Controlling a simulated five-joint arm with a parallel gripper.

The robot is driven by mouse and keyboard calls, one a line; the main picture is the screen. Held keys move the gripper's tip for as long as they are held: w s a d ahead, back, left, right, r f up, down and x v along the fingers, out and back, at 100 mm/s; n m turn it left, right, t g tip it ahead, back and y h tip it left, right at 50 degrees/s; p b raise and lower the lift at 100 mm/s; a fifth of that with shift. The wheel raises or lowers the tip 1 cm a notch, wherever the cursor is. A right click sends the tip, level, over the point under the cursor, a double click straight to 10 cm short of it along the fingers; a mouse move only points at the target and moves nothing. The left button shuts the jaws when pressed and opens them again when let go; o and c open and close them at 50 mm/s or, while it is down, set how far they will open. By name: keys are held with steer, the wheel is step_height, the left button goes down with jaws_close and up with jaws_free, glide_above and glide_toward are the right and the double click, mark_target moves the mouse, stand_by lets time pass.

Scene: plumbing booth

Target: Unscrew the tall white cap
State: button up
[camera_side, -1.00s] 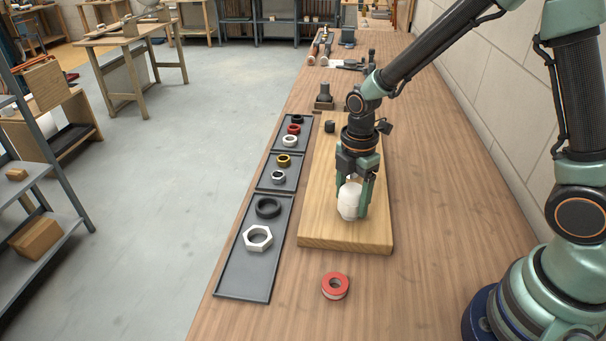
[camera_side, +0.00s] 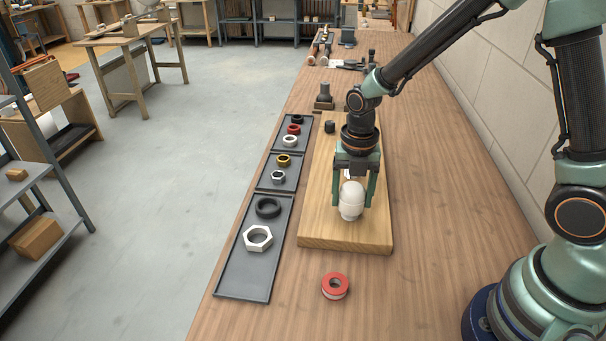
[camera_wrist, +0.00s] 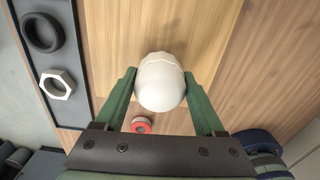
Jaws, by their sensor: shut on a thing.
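The tall white cap (camera_side: 351,197) with a rounded top stands upright over the near part of the wooden board (camera_side: 318,228). My gripper (camera_side: 353,200) points down at it, with one green finger on each side. In the wrist view, the white cap (camera_wrist: 160,84) sits between the two fingertips of my gripper (camera_wrist: 160,86), which are shut on it. What lies under the cap is hidden, so I cannot tell whether it is still seated.
Left of the board are dark trays (camera_side: 228,283) holding several rings and nuts, including a white hex nut (camera_side: 258,238). A red tape roll (camera_side: 335,285) lies in front of the board. Tools (camera_side: 345,64) lie at the far end. The bench right of the board is clear.

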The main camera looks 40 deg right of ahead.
mark_target(353, 187)
steer(key=shift+n, duration=1.2)
steer(key=o, duration=1.3)
steer(key=shift+r, duration=0.1)
steer(key=shift+r, duration=2.45)
